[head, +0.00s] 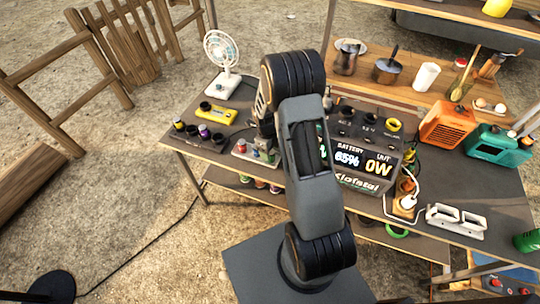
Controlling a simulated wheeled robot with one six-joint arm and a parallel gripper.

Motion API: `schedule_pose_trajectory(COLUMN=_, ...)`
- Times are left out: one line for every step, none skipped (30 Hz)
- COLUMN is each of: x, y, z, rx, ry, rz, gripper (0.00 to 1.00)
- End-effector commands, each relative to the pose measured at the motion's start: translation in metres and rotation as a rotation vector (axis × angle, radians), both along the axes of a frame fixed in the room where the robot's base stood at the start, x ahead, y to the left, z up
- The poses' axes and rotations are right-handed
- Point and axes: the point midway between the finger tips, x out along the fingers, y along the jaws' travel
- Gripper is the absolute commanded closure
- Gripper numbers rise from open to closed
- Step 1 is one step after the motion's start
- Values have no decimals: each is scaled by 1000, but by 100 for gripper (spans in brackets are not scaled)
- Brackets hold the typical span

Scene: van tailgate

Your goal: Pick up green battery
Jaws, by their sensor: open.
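A small green cylinder (264,154), which looks like the green battery, stands in a pale holder (243,157) on the dark table, just left of my arm. A small red piece (241,146) stands at the holder's left end. My arm rises in front of the table and covers part of the area beside the holder. My gripper is hidden behind my arm links, so its jaws and their distance from the battery cannot be seen.
Several small batteries (204,131) lie left of the holder, near a yellow device (217,113) and a white fan (222,60). A power station (362,165) stands right of my arm. An orange box (447,123) and a teal box (496,148) stand farther right.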

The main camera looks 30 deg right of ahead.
Motion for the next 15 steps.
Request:
schedule_pose_trajectory(x=-1, y=-2, z=-5, rx=1, ry=4, rz=-1, gripper=36)
schedule_pose_trajectory(x=-2, y=-3, z=-9, rx=1, ry=4, rz=-1, gripper=36)
schedule_pose_trajectory(x=-2, y=-4, z=-15, rx=0, ry=4, rz=0, gripper=36)
schedule_pose_trajectory(x=-2, y=-4, z=-18, rx=0, ry=2, rz=1, gripper=36)
schedule_pose_trajectory(x=-2, y=-4, z=-21, rx=0, ry=2, rz=1, gripper=36)
schedule_pose_trajectory(x=-3, y=-4, z=-25, rx=-1, ry=2, rz=1, gripper=36)
schedule_pose_trajectory(x=-3, y=-4, z=-27, rx=-1, ry=0, rz=1, gripper=36)
schedule_pose_trajectory(x=-3, y=-4, z=-28, rx=-2, ry=-1, rz=1, gripper=36)
schedule_pose_trajectory(x=-3, y=-4, z=-30, rx=-2, ry=-1, rz=1, gripper=36)
schedule_pose_trajectory(x=-3, y=-5, z=-31, rx=-2, ry=-1, rz=1, gripper=36)
schedule_pose_trajectory(x=-3, y=-5, z=-31, rx=-2, ry=-1, rz=1, gripper=36)
schedule_pose_trajectory(x=-3, y=-5, z=-31, rx=-2, ry=-1, rz=1, gripper=36)
schedule_pose_trajectory(x=-3, y=-5, z=-31, rx=-2, ry=-1, rz=1, gripper=36)
schedule_pose_trajectory(x=-3, y=-5, z=-31, rx=-2, ry=-1, rz=1, gripper=36)
schedule_pose_trajectory(x=-3, y=-5, z=-31, rx=-2, ry=-1, rz=0, gripper=36)
